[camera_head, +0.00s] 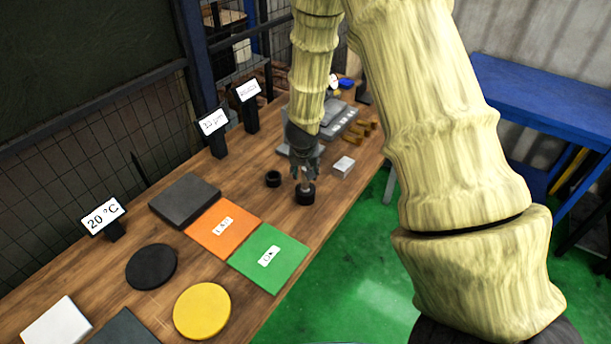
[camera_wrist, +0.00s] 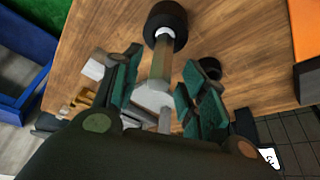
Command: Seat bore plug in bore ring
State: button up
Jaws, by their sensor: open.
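A grey metal plug (camera_wrist: 160,66) with a hexagonal collar stands roughly upright, its lower end at a thick black round piece (camera_wrist: 166,24). I cannot tell how deep it sits there. In the head view the same black piece (camera_head: 305,195) is on the wooden bench below my gripper (camera_head: 304,172). A smaller black ring (camera_head: 273,179) with a dark hole lies just left of it; it also shows in the wrist view (camera_wrist: 208,68). My gripper (camera_wrist: 162,72) is open, its green-padded fingers on either side of the plug, with a gap visible by the right finger.
A light block (camera_head: 343,167) stands to the right, near the bench edge. Behind are a grey tray (camera_head: 338,118) and brass-coloured pieces (camera_head: 359,132). Orange (camera_head: 223,228) and green (camera_head: 268,258) mats, a dark slab (camera_head: 185,199) and black (camera_head: 151,267) and yellow (camera_head: 202,311) discs lie nearer.

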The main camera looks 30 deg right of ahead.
jog(key=shift+v, duration=2.55)
